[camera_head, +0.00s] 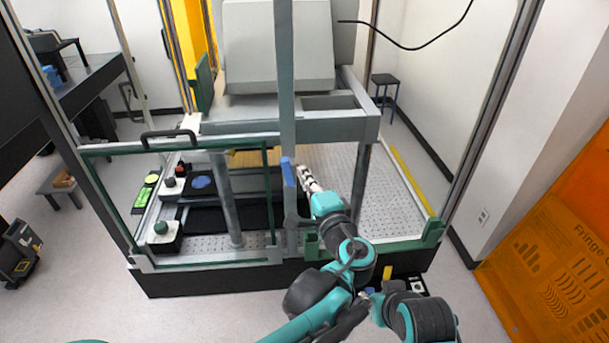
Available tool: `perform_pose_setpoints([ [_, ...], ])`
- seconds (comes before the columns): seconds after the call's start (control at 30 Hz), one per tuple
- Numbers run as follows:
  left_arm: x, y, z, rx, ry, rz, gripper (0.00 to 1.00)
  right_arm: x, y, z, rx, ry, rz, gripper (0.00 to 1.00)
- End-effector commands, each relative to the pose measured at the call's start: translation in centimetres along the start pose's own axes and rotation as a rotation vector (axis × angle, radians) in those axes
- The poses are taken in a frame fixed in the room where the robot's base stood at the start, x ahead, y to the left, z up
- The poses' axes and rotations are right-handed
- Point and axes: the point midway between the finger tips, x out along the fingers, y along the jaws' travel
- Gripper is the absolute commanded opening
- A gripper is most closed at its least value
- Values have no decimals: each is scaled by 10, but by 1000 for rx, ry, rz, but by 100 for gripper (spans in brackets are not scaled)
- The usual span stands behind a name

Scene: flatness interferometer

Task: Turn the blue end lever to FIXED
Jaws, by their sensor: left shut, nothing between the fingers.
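The blue lever (288,172) stands roughly upright against the front of the grey vertical post in the middle of the machine. Its lower end and any FIXED marking cannot be made out. My left gripper (306,177) is just right of the blue lever, with its pale and dark fingers pointing up and toward it. It is shut and empty. I cannot tell whether the fingers touch the lever.
A green-framed clear door with a black handle (168,136) covers the machine's left front. Behind it are a round blue piece (203,182) and control boxes with a green button (160,228). A perforated plate (385,205) lies clear at right. An orange panel (555,265) stands far right.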

Motion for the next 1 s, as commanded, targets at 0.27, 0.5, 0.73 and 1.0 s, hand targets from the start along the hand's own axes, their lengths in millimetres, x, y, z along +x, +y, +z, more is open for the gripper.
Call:
perform_pose_setpoints([
  [0.27, 1, -4, 3, -86, 0, 22, 0, -5, 0, -4, 0, 0, 0, 33],
  [0.5, 3, -10, 10, -256, -1, 64, 0, -13, 0, -10, 0, 0, 0, 33],
  [0.73, 4, -11, 14, -354, -1, 88, 0, -17, 0, -12, 0, 0, 0, 33],
  [1.0, 6, -14, 24, -558, -2, 139, 0, -26, 0, -18, 0, 0, 0, 33],
])
